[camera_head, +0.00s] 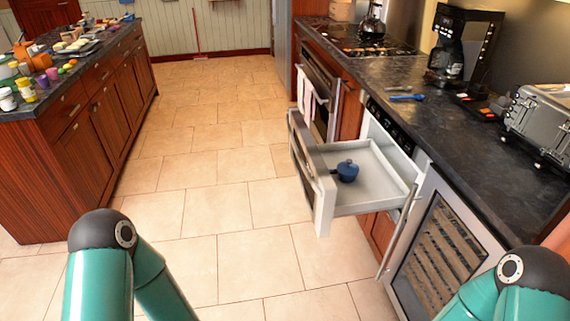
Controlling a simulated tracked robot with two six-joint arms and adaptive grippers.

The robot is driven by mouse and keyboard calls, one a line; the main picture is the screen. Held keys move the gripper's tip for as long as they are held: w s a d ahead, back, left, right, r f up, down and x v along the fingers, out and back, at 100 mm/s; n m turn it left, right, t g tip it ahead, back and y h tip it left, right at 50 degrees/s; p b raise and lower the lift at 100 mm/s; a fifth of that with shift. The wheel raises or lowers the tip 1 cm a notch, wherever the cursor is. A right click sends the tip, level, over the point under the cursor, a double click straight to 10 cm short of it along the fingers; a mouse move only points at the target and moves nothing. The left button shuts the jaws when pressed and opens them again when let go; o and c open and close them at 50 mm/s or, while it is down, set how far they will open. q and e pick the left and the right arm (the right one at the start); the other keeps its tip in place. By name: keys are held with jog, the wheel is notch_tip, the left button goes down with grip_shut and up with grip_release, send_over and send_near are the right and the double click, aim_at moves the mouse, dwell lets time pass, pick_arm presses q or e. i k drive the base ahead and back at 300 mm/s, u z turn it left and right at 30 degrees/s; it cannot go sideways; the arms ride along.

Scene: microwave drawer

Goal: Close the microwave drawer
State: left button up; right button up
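The microwave drawer (375,205) is pulled out from the right-hand counter, over the tiled floor. Its tall front panel (323,200) faces left, with a handle along its outer face. A small dark blue lidded pot (347,171) sits inside on the light drawer floor, near the front panel. The microwave's dark control strip shows above the drawer opening. Teal links of my arms show at the bottom left and bottom right. Neither of my grippers is in the picture.
A wine cooler (440,250) stands nearer me, right of the drawer. An oven with a pink towel (305,95) is beyond it. The counter holds a coffee maker, toaster (545,118) and kettle. A cluttered island (85,110) stands left. Tiled floor (215,190) between is clear.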

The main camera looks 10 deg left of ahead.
aim_at(378, 186)
jog(key=u, duration=0.15)
jog(key=i, duration=1)
jog(key=z, duration=0.05)
